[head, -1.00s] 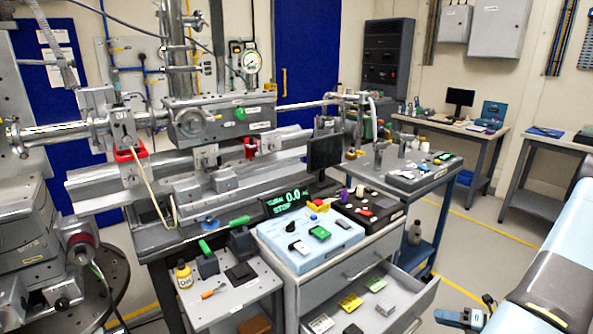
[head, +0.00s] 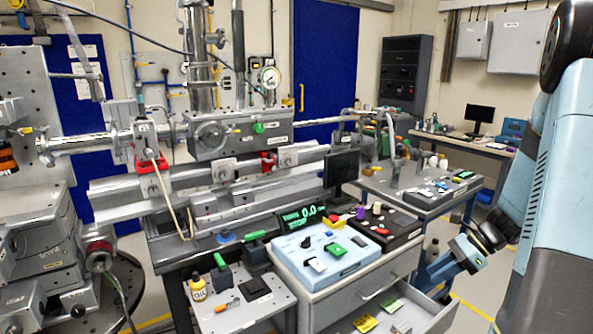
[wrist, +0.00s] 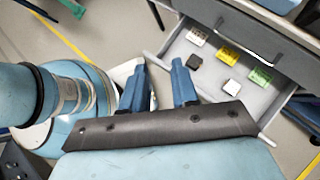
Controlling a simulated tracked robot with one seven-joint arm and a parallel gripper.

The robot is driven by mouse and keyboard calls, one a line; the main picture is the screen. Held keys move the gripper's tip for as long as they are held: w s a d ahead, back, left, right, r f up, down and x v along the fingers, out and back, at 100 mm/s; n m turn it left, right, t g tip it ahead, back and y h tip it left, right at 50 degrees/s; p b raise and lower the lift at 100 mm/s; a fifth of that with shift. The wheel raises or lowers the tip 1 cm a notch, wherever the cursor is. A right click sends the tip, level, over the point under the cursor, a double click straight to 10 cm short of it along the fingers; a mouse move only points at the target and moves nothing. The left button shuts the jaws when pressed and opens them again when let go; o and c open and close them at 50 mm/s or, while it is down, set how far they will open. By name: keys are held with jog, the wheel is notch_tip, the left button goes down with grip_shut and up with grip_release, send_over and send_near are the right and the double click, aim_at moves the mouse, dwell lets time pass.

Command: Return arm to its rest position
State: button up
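My arm (head: 560,165) fills the right edge of the head view, folded with its pale blue link upright. My gripper (head: 468,262) hangs below and left of that link, in front of the trolley and beside the open drawer's right side. In the wrist view my gripper (wrist: 158,66) shows two blue fingers set well apart with nothing held between them. My own pale blue arm and base parts take up the left and bottom of the wrist view.
The open drawer (wrist: 262,108) holds yellow and green cards and small black and white blocks. Above it a blue control panel (head: 320,262) carries switches. A side trolley (head: 425,196) stands behind the gripper.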

jog(key=s+a+r+n+t+h, duration=0.1)
jog(key=s+a+r+n+h, duration=0.2)
jog(key=r+n, duration=0.4)
jog(key=s+a+r+n+t+h, duration=0.2)
jog(key=s+a+r+n+h, duration=0.1)
jog(key=s+a+r+n, duration=0.2)
jog(key=s+a+r+n+t+h, duration=0.1)
jog(key=s+a+r+n+h, duration=0.1)
jog(key=s+a+r+n, duration=0.3)
jog(key=shift+s+r+n+t+h, duration=0.4)
jog(key=shift+s+r+n, duration=1.6)
jog(key=shift+r, duration=1.35)
dwell(2.9)
